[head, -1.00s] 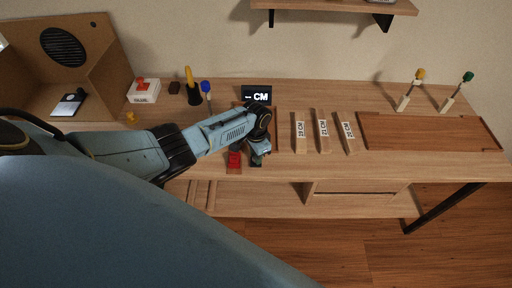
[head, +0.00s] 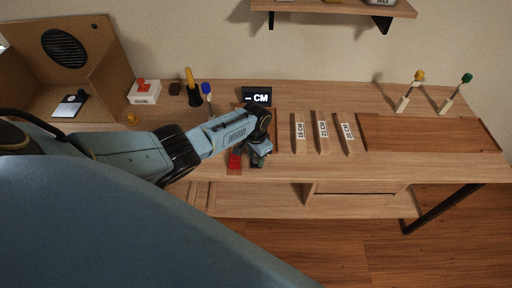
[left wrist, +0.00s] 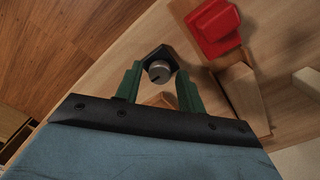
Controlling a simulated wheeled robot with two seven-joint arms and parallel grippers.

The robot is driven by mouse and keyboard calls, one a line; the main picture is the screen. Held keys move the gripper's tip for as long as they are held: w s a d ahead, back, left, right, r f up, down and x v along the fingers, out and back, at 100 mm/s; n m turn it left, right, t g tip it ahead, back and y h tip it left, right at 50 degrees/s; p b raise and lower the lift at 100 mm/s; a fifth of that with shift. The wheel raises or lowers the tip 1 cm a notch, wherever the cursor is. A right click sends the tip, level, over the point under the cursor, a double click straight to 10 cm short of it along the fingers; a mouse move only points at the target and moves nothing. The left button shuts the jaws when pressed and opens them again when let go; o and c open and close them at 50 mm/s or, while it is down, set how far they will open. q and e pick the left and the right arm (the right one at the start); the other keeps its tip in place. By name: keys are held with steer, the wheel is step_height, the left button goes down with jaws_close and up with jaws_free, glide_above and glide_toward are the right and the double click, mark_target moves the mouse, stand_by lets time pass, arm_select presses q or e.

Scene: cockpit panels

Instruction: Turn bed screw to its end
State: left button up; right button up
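The bed screw (left wrist: 160,71) shows in the left wrist view as a round grey metal knob in a dark mount. My left gripper (left wrist: 158,76) has green fingers standing apart, one on each side of the knob, with visible gaps. In the head view my left gripper (head: 259,158) points down at the front edge of the desk, and the screw is hidden there. A red block (head: 234,161) sits just left of the gripper; it also shows in the left wrist view (left wrist: 213,25). My right gripper is in neither view.
A dark display (head: 257,97) reading "- CM" stands behind the gripper. Several labelled wooden strips (head: 323,132) and a brown board (head: 425,133) lie to the right. A white box with a red button (head: 144,92) and a cardboard box (head: 105,60) are at left.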

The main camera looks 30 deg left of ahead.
mark_target(256, 159)
arm_select(q)
steer(key=shift+o, duration=0.6)
steer(key=shift+r, duration=0.25)
step_height(256, 159, up, 13)
steer(key=p, duration=0.3)
steer(key=shift+f, duration=0.15)
